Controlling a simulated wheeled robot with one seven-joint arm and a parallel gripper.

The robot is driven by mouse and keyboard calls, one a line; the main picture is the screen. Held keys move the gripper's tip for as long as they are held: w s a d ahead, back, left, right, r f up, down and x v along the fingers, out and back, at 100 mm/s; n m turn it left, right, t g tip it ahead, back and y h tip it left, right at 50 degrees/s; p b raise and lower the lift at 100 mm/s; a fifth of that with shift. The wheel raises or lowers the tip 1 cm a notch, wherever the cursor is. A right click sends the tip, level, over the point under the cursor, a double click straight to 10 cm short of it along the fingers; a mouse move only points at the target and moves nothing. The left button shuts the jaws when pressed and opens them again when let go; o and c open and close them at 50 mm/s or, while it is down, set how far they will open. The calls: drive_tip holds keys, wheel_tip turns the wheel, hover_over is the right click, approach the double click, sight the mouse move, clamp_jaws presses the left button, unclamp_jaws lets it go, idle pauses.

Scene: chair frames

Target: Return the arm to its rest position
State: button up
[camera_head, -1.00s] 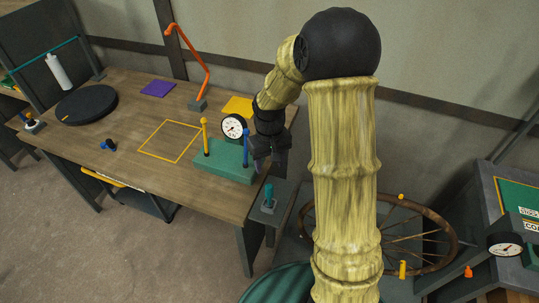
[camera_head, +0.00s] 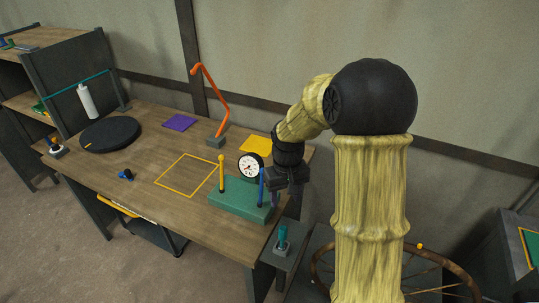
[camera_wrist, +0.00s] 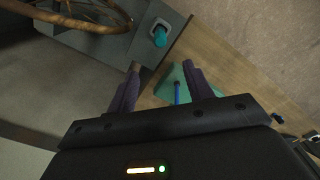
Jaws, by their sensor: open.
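My arm stands at the right of the head view, a yellow-green column with a black ball joint, bent down toward the table's right end. My gripper (camera_head: 278,188) is at the right end of the wooden table (camera_head: 170,205), beside the green block (camera_head: 240,203) with a yellow post, a blue post and a round dial (camera_head: 250,167). In the wrist view my gripper (camera_wrist: 155,85) has its two dark fingers spread apart. The green block (camera_wrist: 165,92) shows between and behind them with its blue post (camera_wrist: 178,92). Nothing is held between the fingers.
A grey box with a teal knob (camera_head: 282,238) is at the table's right edge. A spoked wheel (camera_head: 440,262) lies to the right. An orange bent lamp-like arm (camera_head: 212,95), a black disc (camera_head: 110,134) and a purple square (camera_head: 180,122) are on the table. The yellow outlined square (camera_head: 186,175) is empty.

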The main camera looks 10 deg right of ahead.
drive_tip(key=s+r+m+t, duration=0.1)
drive_tip(key=s+r+t, duration=0.1)
drive_tip(key=s, duration=1.2)
drive_tip(key=shift+m+t, duration=0.3)
drive_tip(key=shift+s+r, duration=0.1)
drive_tip(key=c, duration=0.3)
drive_tip(key=shift+a, duration=0.1)
